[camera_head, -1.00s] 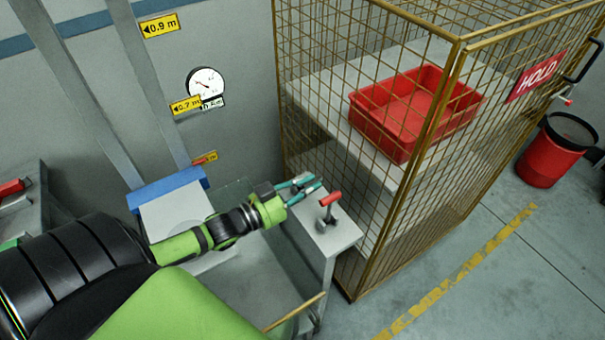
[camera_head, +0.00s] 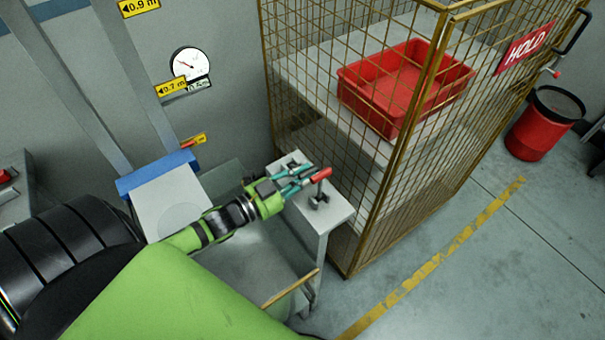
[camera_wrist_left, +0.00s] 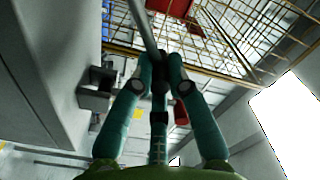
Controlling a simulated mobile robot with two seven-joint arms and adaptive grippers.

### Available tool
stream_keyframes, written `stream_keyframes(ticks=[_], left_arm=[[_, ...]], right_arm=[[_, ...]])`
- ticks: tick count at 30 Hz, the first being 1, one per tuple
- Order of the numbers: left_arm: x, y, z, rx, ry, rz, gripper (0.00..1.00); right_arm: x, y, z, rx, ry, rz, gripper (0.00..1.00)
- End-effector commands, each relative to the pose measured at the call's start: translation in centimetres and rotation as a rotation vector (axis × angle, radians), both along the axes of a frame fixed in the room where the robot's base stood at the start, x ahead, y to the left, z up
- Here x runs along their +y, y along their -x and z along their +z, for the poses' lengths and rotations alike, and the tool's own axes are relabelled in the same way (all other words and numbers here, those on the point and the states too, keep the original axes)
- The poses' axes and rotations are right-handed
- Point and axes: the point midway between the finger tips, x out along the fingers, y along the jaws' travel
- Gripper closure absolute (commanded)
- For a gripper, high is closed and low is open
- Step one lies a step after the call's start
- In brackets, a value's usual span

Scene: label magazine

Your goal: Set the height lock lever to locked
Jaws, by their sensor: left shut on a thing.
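The height lock lever (camera_head: 321,175) has a red grip on a dark post and stands on a grey pedestal top beside the cage in the head view. My left gripper (camera_head: 308,178) reaches it from the left, with its teal fingertips at the lever just under the red grip. In the left wrist view the two teal fingers (camera_wrist_left: 160,68) close in on a dark, narrow part between their tips. The fingers partly hide the lever there. My right gripper is not in view.
A wire cage (camera_head: 372,215) with a red tray (camera_head: 352,98) inside stands just right of the lever. A wall gauge (camera_head: 190,65) and yellow height labels (camera_head: 172,88) are at the left. A red bin (camera_head: 536,135) stands far right on open floor.

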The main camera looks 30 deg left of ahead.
Motion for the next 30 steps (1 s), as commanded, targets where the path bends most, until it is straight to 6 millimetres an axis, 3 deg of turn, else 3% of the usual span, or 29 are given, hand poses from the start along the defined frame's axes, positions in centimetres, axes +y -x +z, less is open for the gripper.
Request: stream_keyframes(ticks=[2,3,5,20,25,30], left_arm=[[0.1,0.0,-0.2,0.006,0.000,0.003,1.00],[0.1,0.0,-0.2,0.006,0.000,0.003,0.79],[0.1,0.0,-0.2,0.006,0.000,0.003,0.59],[0.2,0.2,0.0,0.002,0.000,0.001,0.59],[0.9,2.1,-0.1,0.005,0.000,0.001,0.59],[2.3,5.4,-0.2,0.008,0.000,0.002,0.59]], right_arm=[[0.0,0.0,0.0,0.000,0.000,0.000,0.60],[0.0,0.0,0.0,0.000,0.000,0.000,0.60],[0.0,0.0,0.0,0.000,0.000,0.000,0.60],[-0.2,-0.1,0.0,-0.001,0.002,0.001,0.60],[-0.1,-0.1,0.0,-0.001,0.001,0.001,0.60],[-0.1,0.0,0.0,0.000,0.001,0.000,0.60]])
